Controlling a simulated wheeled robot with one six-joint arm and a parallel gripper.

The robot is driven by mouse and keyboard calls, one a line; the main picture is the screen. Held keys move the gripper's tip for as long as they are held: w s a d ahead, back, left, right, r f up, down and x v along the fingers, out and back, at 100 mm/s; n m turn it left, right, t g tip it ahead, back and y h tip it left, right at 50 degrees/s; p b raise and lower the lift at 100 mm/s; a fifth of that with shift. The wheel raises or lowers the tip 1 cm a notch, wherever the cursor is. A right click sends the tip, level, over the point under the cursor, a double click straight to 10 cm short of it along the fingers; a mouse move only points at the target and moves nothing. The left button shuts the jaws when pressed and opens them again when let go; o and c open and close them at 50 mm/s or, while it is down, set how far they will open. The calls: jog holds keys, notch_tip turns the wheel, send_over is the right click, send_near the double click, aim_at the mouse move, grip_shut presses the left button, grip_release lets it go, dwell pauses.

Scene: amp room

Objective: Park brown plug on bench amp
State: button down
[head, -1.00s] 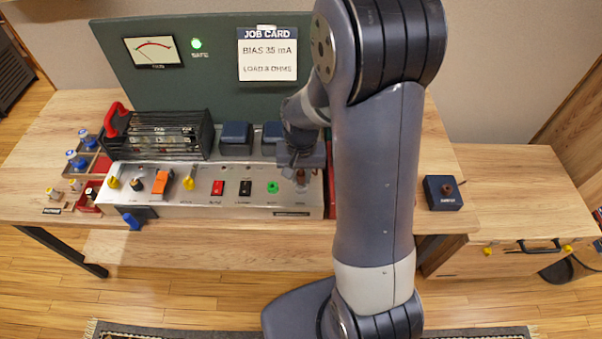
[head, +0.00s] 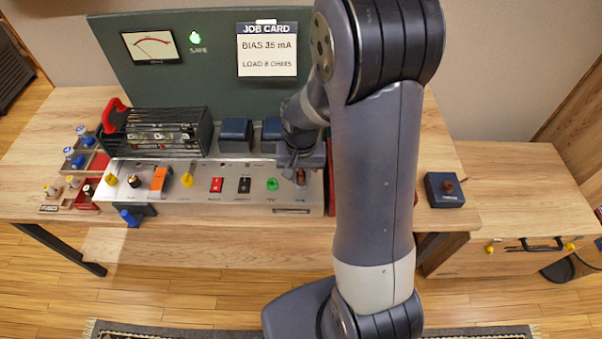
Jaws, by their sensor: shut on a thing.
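The bench amp (head: 205,208) is a silver-fronted chassis on the wooden bench, with knobs, switches and a green jack along its face. My gripper (head: 300,178) is at the right end of this panel, pointing down. It is shut on a small brown plug (head: 301,177), of which only a little shows between the fingers. The plug is at or just above the panel; I cannot tell whether it touches. My arm hides the area to the right of the amp.
A dark blue box (head: 444,191) with a brown knob-like top sits on the bench to the right. A caged unit (head: 160,132) with a red handle and dark blocks (head: 236,136) rise behind the panel.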

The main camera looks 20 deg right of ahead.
jog(key=shift+f, duration=0.1)
jog(key=c, duration=1.2)
grip_release()
notch_tip(320, 180, up, 11)
jog(key=shift+f, duration=0.1)
notch_tip(320, 180, down, 11)
jog(key=shift+r, duration=0.35)
